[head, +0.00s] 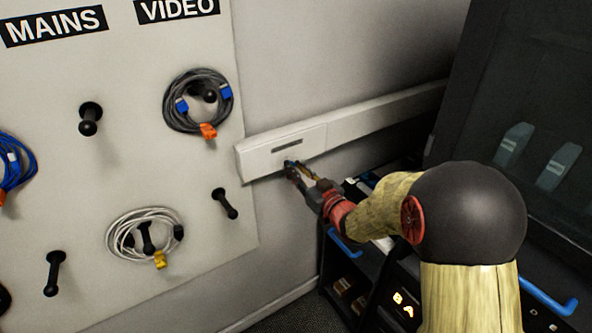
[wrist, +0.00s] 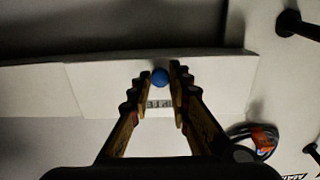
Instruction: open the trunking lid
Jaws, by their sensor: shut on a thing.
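The white trunking runs along the wall, and its lid (head: 285,149) has a dark label strip on its front. The lid also shows in the wrist view (wrist: 100,88), lying flat along the trunking. My gripper (head: 293,168) is at the lid's lower edge in the head view. In the wrist view my gripper (wrist: 160,82) has its two fingers on either side of a round blue knob (wrist: 160,77), shut on it. The fingers partly frame the label, whose letters I cannot read fully. The knob is mostly hidden by the fingers in the head view.
A pegboard (head: 130,190) with black pegs stands left of the lid, holding a grey coil (head: 178,122) with blue plugs and a white coil (head: 128,216). A dark cabinet with blue handles (head: 342,242) stands below and right. The wall below the trunking is clear.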

